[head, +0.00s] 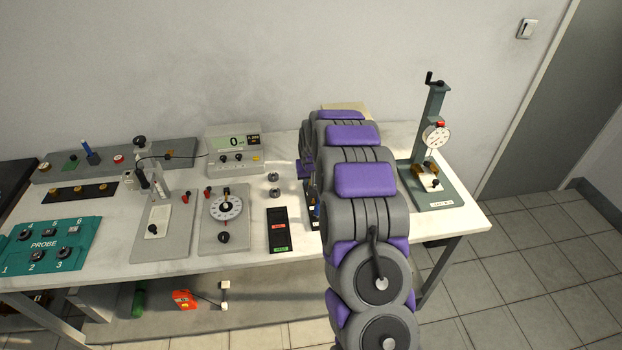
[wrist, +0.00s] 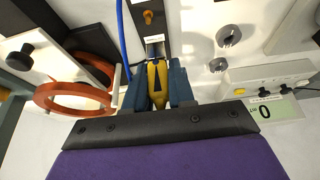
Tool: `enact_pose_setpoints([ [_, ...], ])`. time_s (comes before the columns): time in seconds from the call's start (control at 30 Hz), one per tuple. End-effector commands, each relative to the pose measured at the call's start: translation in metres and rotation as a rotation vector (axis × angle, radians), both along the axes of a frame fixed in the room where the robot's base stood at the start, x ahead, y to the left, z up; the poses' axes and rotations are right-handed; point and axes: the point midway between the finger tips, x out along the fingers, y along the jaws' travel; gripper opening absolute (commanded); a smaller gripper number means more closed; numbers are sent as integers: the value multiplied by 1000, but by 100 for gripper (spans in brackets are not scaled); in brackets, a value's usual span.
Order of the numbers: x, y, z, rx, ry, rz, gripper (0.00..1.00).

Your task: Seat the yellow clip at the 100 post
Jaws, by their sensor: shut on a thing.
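The yellow clip (wrist: 157,88) is held between the blue jaws of my gripper (wrist: 157,90) in the wrist view. Its narrow end points toward a dark stand with a small white label (wrist: 154,39) and a brass post (wrist: 148,18). I cannot read the label, and I cannot tell whether the clip touches the stand. No post marked 100 can be made out in either view. In the head view my arm covers the clip and most of the work spot.
An orange ring coil (wrist: 75,98) stands close on the left of the wrist view, with a blue cable (wrist: 122,35) beside it. A meter (head: 234,148) reads 0. Two grey knobs (head: 274,185) lie near my arm. A dial gauge stand (head: 437,140) is at right.

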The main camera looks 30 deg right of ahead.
Motion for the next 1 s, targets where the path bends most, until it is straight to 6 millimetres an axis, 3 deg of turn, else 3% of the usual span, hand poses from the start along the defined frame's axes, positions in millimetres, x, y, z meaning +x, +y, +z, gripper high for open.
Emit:
enact_pose_setpoints([
  [0.5,0,0,-37,0,1,-1,0],
  [1.0,0,-2,-42,2,0,-1,0],
])
